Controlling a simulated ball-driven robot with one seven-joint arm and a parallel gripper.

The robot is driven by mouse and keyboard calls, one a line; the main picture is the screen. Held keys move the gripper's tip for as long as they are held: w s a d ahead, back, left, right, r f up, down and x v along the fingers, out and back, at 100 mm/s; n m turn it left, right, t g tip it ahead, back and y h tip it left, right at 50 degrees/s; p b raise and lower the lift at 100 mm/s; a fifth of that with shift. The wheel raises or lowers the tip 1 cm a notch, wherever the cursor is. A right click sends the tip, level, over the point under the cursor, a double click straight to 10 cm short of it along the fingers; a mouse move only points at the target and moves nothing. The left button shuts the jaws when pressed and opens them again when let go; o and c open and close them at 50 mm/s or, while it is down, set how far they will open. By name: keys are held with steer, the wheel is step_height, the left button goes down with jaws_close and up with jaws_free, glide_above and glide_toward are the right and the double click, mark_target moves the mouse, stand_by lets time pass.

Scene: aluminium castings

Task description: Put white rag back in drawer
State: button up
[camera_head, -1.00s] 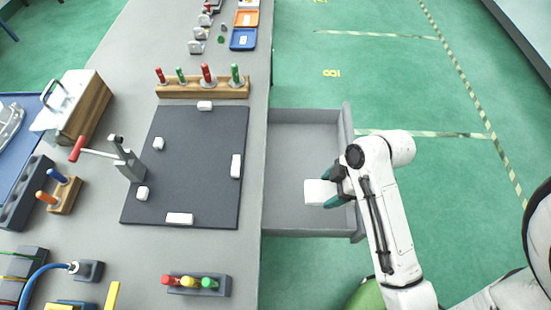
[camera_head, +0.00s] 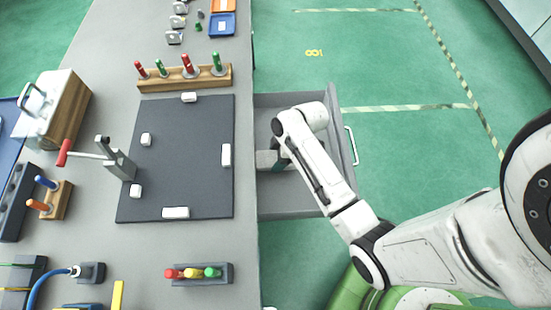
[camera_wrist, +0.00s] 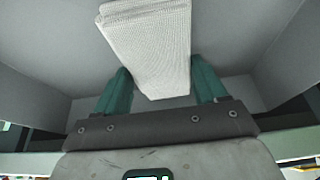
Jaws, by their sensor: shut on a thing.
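The white rag (camera_head: 265,160) is a folded block of cloth inside the open grey drawer (camera_head: 290,203), near the bench side. It looks grey and shaded in the head view. My gripper (camera_head: 280,158) reaches down into the drawer and is shut on the rag, partly hidden by my arm. In the wrist view the rag (camera_wrist: 150,48) sits between the two teal fingers of my gripper (camera_wrist: 160,82), with the grey drawer walls (camera_wrist: 30,95) around it. I cannot tell whether the rag touches the drawer floor.
The drawer's handle (camera_head: 352,145) faces right, over open green floor (camera_head: 420,140). The grey bench (camera_head: 245,255) lies left, holding a dark mat (camera_head: 190,150) with white blocks, a wooden rack (camera_head: 185,80) of pegs and a lever clamp (camera_head: 115,160).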

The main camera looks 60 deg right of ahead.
mark_target(276, 160)
steer(key=shift+w+f, duration=0.35)
steer(key=shift+s+f, duration=0.1)
steer(key=shift+f, duration=1.35)
steer(key=shift+f, duration=0.15)
steer(key=o, duration=1)
steer(key=v, duration=1.1)
steer(key=shift+d+r, duration=0.1)
steer(key=shift+r, duration=0.3)
steer(key=shift+s+r, duration=0.15)
steer(key=s+a+r+m+g+h, duration=0.1)
steer(key=s+a+m, duration=0.1)
steer(key=s+a, duration=0.1)
steer(key=s+a+r+m+h, duration=0.1)
steer(key=s+a+m, duration=0.2)
steer(key=s, duration=0.1)
steer(key=s+a+r+m+g+h, duration=0.1)
steer(key=s+a+m, duration=0.2)
steer(key=s+a, duration=0.1)
steer(key=shift+a+r+g, duration=0.1)
steer(key=shift+r+g, duration=0.1)
steer(key=shift+g, duration=0.1)
